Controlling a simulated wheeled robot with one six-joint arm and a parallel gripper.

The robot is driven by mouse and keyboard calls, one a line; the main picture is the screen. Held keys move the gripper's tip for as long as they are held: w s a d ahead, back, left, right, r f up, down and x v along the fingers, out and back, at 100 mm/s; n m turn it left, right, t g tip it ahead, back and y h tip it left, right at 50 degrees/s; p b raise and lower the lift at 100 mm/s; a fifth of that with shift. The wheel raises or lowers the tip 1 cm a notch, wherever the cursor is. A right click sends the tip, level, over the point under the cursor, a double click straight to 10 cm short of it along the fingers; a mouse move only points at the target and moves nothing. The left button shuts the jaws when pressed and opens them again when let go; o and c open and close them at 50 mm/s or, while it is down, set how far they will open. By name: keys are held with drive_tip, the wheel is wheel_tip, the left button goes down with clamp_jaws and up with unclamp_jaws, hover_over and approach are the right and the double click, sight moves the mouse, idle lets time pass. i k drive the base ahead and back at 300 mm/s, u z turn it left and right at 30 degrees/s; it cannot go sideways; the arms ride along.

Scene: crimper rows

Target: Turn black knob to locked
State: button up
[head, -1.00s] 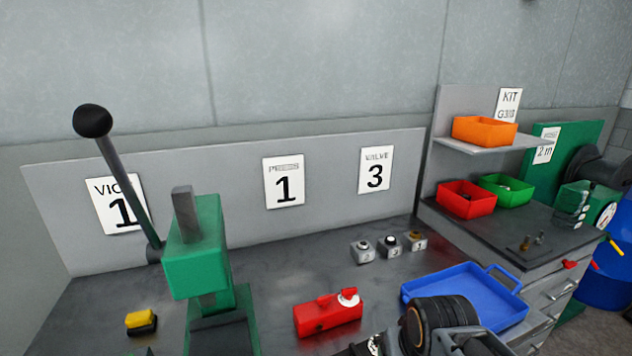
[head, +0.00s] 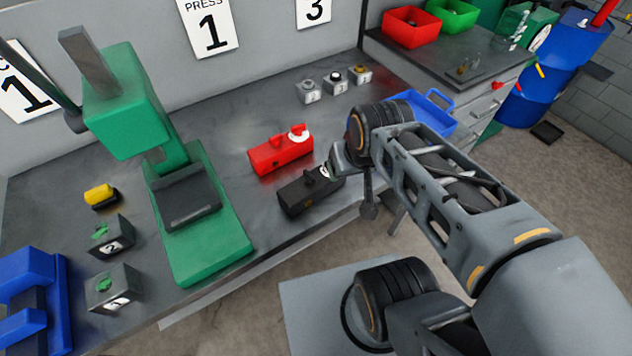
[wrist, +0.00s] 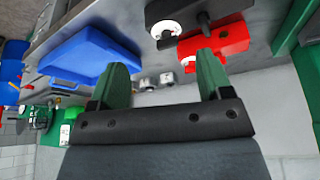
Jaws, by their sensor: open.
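The black block (head: 303,194) with its black knob lies near the front edge of the bench. In the head view my wrist partly covers its right end, so the knob's setting cannot be read. In the wrist view the black block (wrist: 212,18) shows at the top, with a white dial (wrist: 165,30) at its left end. My gripper (wrist: 163,62) is open and empty, its two green fingers apart, and not touching the knob as far as I can see.
A red block (head: 276,157) with a red knob lies just behind the black one. A green press (head: 205,235) stands to the left. Several small numbered buttons (head: 334,82) sit behind, and a blue tray (head: 437,125) is to the right.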

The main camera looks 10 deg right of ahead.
sight(309, 180)
drive_tip(key=z, duration=2.05)
drive_tip(key=k, duration=0.9)
drive_tip(key=u, duration=1.85)
